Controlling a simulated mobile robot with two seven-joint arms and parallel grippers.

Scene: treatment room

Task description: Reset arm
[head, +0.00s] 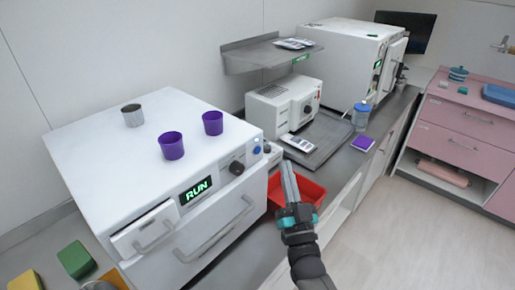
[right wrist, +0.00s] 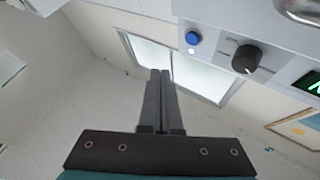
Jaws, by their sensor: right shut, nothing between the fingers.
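My right gripper (head: 286,172) is shut and empty. In the head view it points up and away, above the red tray (head: 312,189) and just right of the front of the white machine (head: 107,144) with the lit RUN display (head: 196,190). In the right wrist view the two fingers (right wrist: 160,75) lie together with nothing between them. The machine's blue button (right wrist: 193,38) and black knob (right wrist: 246,58) show beyond them.
Two purple cups (head: 172,146) (head: 213,123) and a grey cup (head: 132,115) stand on the machine. A green block (head: 75,259) and a yellow block (head: 25,281) lie at the lower left. A second white device (head: 283,105) stands behind. The floor (head: 420,235) at right is clear.

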